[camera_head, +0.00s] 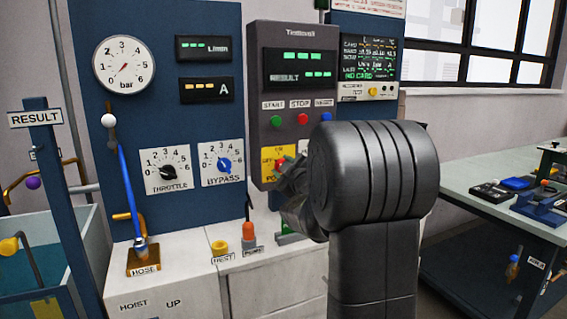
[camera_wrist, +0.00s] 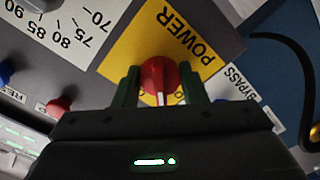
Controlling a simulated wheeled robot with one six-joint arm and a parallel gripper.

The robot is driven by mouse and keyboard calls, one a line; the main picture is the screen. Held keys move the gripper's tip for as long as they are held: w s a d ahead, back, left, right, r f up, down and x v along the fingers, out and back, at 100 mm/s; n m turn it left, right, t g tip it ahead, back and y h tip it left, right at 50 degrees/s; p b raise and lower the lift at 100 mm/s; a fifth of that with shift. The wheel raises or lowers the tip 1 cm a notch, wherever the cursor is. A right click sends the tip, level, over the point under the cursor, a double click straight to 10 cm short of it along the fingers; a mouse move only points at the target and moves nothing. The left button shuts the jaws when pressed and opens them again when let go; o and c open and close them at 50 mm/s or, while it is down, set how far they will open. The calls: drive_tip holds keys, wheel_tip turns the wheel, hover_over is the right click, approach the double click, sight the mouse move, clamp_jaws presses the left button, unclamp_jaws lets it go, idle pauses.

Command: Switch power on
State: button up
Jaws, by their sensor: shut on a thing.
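The red power knob (camera_wrist: 158,78) sits on a yellow plate (camera_wrist: 150,36) marked POWER in the wrist view. Its white pointer mark faces my gripper's body. My gripper (camera_wrist: 158,86) has its two green fingers on either side of the knob and is shut on it. In the head view my gripper (camera_head: 281,172) reaches the yellow plate (camera_head: 272,158) on the grey Testcell panel (camera_head: 292,95). My dark arm covers part of the panel's lower right there. The knob is mostly hidden by the gripper in that view.
Start, stop and reset buttons (camera_head: 302,118) sit above the power plate. The bypass dial (camera_head: 223,163) and throttle dial (camera_head: 167,171) are to the left. Below, a yellow button (camera_head: 220,247) and an orange-capped part (camera_head: 249,232) stand on the white bench. Displays on the panels are lit.

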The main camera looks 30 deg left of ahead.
drive_tip(key=m+p, duration=0.2)
drive_tip(key=m, duration=0.2)
drive_tip(key=shift+m, duration=0.3)
drive_tip(key=shift+f+m+p, duration=0.1)
drive_tip(key=shift+m+p, duration=0.95)
drive_tip(key=shift+m, duration=1.25)
drive_tip(key=o, duration=1)
drive_tip(key=shift+d, duration=0.1)
drive_tip(key=v, duration=1.3)
drive_tip(key=shift+s+d, duration=0.2)
drive_tip(key=shift+s, duration=0.1)
drive_tip(key=shift+a, duration=0.1)
